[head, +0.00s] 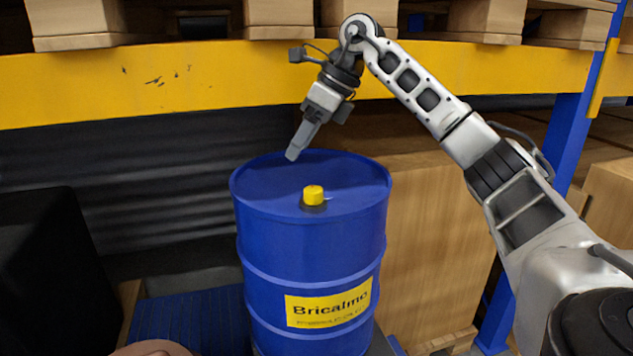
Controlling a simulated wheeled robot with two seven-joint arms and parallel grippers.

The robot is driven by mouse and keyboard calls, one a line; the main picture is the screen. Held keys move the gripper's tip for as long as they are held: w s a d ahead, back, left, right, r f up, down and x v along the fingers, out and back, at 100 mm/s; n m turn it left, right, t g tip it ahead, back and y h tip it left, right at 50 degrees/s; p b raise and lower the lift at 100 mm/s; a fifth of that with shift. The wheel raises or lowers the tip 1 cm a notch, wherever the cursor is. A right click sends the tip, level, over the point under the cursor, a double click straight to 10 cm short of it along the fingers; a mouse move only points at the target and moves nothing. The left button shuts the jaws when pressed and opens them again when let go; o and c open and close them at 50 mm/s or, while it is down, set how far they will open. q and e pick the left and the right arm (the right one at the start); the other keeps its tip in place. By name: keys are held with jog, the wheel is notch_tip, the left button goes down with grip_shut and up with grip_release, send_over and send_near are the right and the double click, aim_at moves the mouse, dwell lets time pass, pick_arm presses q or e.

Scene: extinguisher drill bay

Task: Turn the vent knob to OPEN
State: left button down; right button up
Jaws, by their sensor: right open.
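A yellow knob (313,195) sits on the top of a blue drum (262,215), toward the near side of the lid. A thin pointer or mark shows at the knob's right side; I cannot read any OPEN label. The drum stands upright with a yellow "Bricalmo" label on its front. My right gripper (293,154) is open and empty, pointing down over the far left part of the lid. It is behind and to the left of the knob, apart from it. Whether its tips touch the lid, I cannot tell. My left gripper is not in view.
A yellow rack beam (150,82) with pallets above runs behind the drum. A blue rack post (568,130) stands at the right. Large cardboard boxes (435,230) are behind the drum to the right. A dark block (45,265) is at the left, near a blue slatted pallet (185,318).

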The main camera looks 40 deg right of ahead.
jog(key=s+d+r+m+h, duration=0.1)
jog(key=s+d+r+h, duration=0.1)
jog(key=s+d+r, duration=0.35)
jog(key=b, duration=0.1)
send_near(314, 189)
jog(key=x, duration=0.8)
jog(key=shift+w+f, duration=0.2)
jog(key=shift+f, duration=0.15)
jog(key=c, duration=1)
